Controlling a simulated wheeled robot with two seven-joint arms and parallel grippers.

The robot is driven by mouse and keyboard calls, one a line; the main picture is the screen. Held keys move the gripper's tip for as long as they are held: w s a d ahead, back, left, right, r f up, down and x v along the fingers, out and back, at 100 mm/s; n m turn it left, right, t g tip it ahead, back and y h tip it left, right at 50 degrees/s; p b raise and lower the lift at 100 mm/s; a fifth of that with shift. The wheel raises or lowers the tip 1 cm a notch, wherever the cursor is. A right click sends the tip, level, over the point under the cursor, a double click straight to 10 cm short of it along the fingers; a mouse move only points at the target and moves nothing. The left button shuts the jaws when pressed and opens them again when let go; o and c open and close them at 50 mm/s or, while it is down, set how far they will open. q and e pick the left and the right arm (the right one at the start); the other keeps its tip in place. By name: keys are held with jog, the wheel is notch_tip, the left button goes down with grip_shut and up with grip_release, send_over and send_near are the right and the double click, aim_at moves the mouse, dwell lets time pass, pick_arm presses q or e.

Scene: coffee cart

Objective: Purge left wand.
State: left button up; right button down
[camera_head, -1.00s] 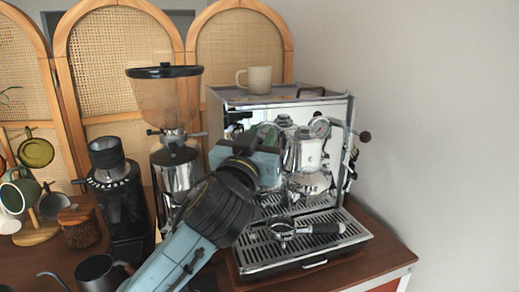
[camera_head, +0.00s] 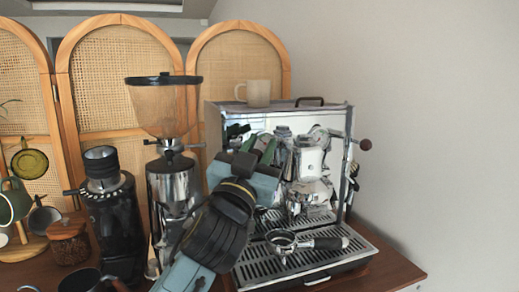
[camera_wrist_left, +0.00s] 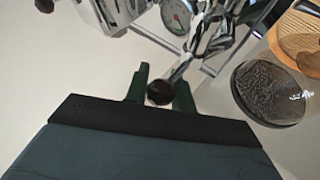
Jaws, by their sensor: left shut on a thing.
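The chrome espresso machine (camera_head: 225,180) stands on the cart, its front facing me. My left gripper (camera_head: 257,146) is at the upper left of its front, and its green fingers point at the machine. In the left wrist view the gripper (camera_wrist_left: 160,88) is shut on a round black knob (camera_wrist_left: 160,93) on a chrome stem. The gripper body and arm hide that knob and the left wand in the head view. A second dark knob (camera_head: 365,144) sticks out at the machine's right. My right gripper is not in view.
A portafilter (camera_head: 283,241) lies on the drip tray (camera_head: 270,270). A beige mug (camera_head: 258,92) stands on the machine. A grinder (camera_head: 166,110) and a black grinder (camera_head: 110,210) stand left of it, close to my arm. The right wall side is clear.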

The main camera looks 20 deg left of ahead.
pick_arm(q)
jog(key=o, duration=0.9)
jog(key=shift+f, duration=0.3)
jog(key=shift+o, duration=0.4)
jog(key=shift+w, duration=0.1)
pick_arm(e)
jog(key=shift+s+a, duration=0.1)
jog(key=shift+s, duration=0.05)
pick_arm(q)
jog(key=shift+r, duration=0.1)
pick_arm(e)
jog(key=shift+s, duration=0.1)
pick_arm(q)
jog(key=shift+s, duration=0.25)
jog(key=v, duration=1.3)
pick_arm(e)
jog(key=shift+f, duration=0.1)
pick_arm(q)
jog(key=shift+a, duration=0.1)
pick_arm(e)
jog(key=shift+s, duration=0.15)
